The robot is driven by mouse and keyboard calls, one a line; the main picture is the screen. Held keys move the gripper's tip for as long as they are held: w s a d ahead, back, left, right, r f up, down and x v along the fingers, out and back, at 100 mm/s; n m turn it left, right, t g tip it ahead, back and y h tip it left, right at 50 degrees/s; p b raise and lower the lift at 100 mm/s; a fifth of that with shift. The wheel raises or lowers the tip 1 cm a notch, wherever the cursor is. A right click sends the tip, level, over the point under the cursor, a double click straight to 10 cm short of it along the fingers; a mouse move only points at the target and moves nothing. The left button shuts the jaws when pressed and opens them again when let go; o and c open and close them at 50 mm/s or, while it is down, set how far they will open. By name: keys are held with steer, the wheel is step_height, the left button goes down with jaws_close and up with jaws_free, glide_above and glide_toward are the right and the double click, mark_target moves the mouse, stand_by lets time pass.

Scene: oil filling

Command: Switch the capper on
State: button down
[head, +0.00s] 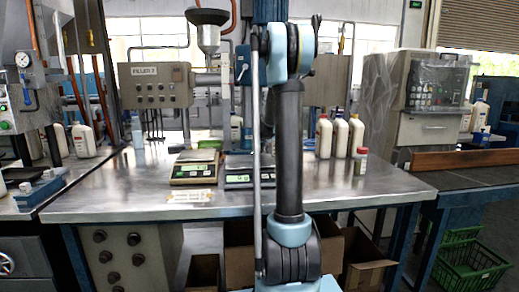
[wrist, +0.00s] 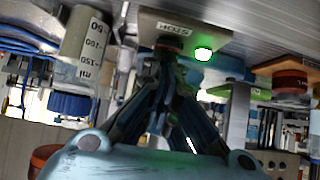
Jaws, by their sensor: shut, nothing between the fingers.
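In the wrist view, which looks upside down, a beige control box (wrist: 215,38) carries a lit green button (wrist: 203,54) and a label that seems to read STOP. A dark, reddish round part sits near the label, partly hidden by my fingertips. My gripper (wrist: 170,60) is shut and empty, its tips close to the box, left of the green button. I cannot tell whether they touch it. In the head view my arm stands upright mid-picture and my gripper does not show. No machine is legibly marked as the capper.
A beaker-like container with a blue cap (wrist: 72,104) stands close by on the left in the wrist view. In the head view, the steel table (head: 330,190) holds scales (head: 195,170) and white bottles (head: 340,135). The FILLER 2 panel (head: 156,85) is behind. Green crates (head: 470,265) lie right.

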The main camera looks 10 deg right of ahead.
steer(key=shift+s+f, duration=0.1)
steer(key=shift+s, duration=0.1)
steer(key=shift+s+f, duration=0.1)
steer(key=shift+s, duration=0.75)
steer(key=shift+a+r, duration=0.1)
steer(key=shift+r, duration=0.4)
steer(key=r, duration=0.2)
steer(key=shift+s+r, duration=0.2)
steer(key=shift+r, duration=0.2)
steer(key=v, duration=1)
steer(key=shift+s+f, duration=0.15)
